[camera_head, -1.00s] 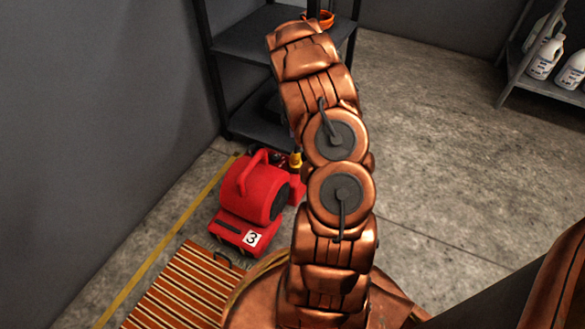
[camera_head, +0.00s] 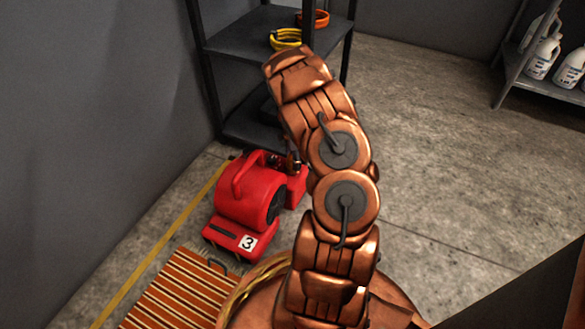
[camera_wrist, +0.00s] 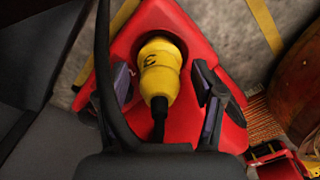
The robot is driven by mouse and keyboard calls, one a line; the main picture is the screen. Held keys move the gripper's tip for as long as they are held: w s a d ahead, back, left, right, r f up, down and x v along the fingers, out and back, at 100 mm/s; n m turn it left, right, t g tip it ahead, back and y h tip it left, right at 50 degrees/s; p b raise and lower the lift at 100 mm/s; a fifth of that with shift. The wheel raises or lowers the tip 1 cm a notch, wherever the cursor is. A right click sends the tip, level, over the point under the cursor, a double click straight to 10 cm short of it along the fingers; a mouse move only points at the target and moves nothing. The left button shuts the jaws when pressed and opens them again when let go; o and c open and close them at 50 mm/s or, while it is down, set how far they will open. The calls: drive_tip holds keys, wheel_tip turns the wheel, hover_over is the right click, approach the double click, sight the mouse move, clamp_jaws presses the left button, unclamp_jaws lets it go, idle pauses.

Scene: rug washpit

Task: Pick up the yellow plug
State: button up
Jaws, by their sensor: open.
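The yellow plug (camera_wrist: 161,68) shows in the wrist view with a dark mark like a 3, a black collar and a black cable running toward my wrist. It appears over the red blower (camera_wrist: 183,20); whether it touches the blower is unclear. My gripper (camera_wrist: 163,84) is open, with one dark finger on each side of the plug and gaps between. In the head view, the red blower (camera_head: 250,195) with a white 3 label stands on the floor left of my arm. The plug and most of my gripper are hidden there.
A dark shelf (camera_head: 245,45) stands behind the blower, holding a yellow coil (camera_head: 286,38) and an orange coil (camera_head: 316,18). A striped rug (camera_head: 180,290) lies in front. White bottles (camera_head: 543,58) stand on a right-hand rack. Floor right of my arm is clear.

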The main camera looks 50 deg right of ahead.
clamp_jaws()
idle(0.6)
